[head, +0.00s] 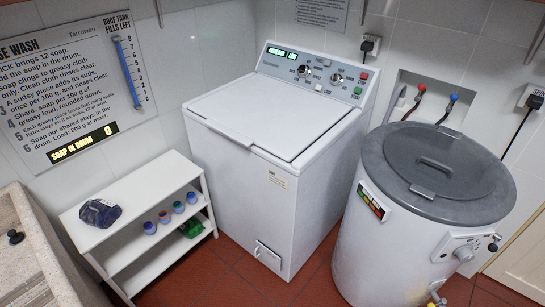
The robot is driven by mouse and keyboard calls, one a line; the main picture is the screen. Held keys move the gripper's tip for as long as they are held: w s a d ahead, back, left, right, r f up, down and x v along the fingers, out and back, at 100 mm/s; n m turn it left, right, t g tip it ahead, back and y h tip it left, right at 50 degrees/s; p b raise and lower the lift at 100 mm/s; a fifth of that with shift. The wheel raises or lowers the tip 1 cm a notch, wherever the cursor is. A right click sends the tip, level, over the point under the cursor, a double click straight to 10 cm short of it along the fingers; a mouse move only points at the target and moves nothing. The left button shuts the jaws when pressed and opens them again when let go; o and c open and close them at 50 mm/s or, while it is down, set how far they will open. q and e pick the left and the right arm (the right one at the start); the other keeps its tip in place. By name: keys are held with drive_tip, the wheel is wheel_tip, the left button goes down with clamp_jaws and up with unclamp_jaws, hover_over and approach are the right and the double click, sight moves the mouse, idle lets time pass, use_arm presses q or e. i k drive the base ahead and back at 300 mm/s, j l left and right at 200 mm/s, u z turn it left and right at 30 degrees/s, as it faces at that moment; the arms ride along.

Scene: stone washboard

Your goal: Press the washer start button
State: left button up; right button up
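The white top-loading washer (240,205) stands in the middle of the head view with its lid (265,110) shut. Its control panel (312,68) at the back has a lit green display (283,53) and two dark knobs; one knob (337,78) is at the right. At the panel's right end are a red button (364,76) and a green button (358,90). The labels are too small to read, so I cannot tell from text which button is start. Neither of my grippers is in view.
A grey-lidded round tub (390,240) stands close to the washer's right. A white shelf (140,212) at left holds a dark cloth bundle (100,213) and several small cups. A stone basin (35,250) is at far left. Red tiled floor (215,280) shows in front.

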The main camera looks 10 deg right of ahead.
sight(359, 90)
drive_tip(key=i+j+z, duration=0.1)
drive_tip(key=i+z, duration=0.4)
drive_tip(key=i, duration=0.8)
